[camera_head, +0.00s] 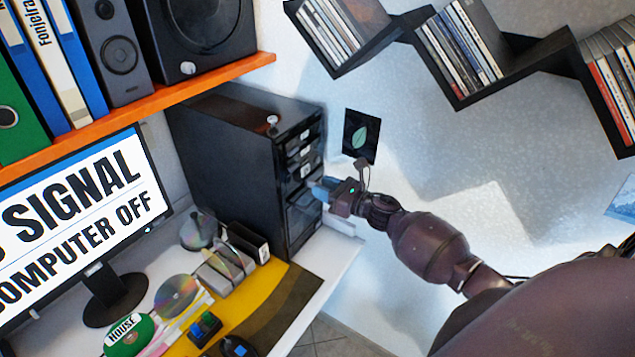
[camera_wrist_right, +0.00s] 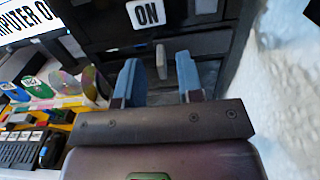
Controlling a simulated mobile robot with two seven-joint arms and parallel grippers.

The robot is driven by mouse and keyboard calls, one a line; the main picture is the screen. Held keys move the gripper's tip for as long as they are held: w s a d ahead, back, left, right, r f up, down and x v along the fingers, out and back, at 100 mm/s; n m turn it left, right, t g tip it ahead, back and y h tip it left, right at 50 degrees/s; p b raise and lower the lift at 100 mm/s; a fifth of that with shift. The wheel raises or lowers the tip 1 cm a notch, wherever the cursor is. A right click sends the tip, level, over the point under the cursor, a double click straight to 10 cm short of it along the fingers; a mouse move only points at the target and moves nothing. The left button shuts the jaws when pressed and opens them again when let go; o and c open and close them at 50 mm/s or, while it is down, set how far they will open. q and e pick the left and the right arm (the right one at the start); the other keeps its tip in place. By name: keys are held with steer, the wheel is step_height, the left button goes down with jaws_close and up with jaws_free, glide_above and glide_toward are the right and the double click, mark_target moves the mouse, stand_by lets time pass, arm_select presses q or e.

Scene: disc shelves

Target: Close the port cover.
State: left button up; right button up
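The black computer tower (camera_head: 225,140) stands on the white desk, its front facing right. In the right wrist view its dark front (camera_wrist_right: 105,35) fills the top, with an "ON" label (camera_wrist_right: 148,12). A small pale grey-blue upright piece (camera_wrist_right: 161,62), perhaps the port cover, sticks out from the front and shows between my fingers. I cannot tell if either finger touches it. My right gripper (camera_head: 322,187) is at the middle of the tower front; its two blue fingers (camera_wrist_right: 158,80) are apart. The gripper hides part of the front in the head view. My left gripper is not in view.
A monitor (camera_head: 85,220), discs (camera_head: 177,295) and a disc rack (camera_head: 222,270) stand left of the tower. An orange shelf (camera_head: 150,105) with speakers is above. Zigzag disc shelves (camera_head: 460,100) hang on the wall at upper right. Right of the tower is open space before the wall.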

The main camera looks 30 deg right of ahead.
steer(key=shift+x, duration=1.2)
jaws_close()
